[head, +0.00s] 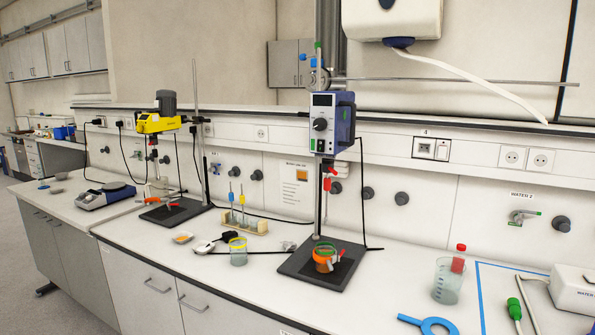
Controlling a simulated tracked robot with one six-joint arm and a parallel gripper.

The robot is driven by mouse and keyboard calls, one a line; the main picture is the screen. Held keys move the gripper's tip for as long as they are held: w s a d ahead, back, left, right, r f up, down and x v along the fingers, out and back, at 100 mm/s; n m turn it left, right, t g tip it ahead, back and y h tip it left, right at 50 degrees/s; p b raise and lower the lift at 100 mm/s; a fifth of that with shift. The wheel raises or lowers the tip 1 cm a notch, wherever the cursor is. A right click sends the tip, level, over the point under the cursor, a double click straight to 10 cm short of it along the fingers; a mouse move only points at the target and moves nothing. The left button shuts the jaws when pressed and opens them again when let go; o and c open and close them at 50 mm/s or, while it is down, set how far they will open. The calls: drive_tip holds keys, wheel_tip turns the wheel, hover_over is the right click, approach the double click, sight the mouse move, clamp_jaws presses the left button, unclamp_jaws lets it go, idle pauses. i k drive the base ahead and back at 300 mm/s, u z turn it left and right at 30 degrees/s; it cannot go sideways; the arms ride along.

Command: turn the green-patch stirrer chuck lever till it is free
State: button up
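A blue overhead stirrer (341,122) hangs on a stand at the middle of the bench. A small green spot (319,145) shows low on its front, too small to tell if it is a patch. Red parts (328,178) show at the chuck below it; the lever's exact position is too small to tell. My gripper is not in view.
An orange-banded vessel (324,264) stands on the black base plate (298,268). Left are a yellow-rimmed beaker (238,256) and a tube rack (244,226). Right are a beaker (447,284) with a red-capped bottle (458,260) and a blue ring tool (434,325). Bench between is clear.

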sight(327, 165)
drive_tip(key=u, duration=0.65)
drive_tip(key=i, duration=1)
drive_tip(key=u, duration=0.45)
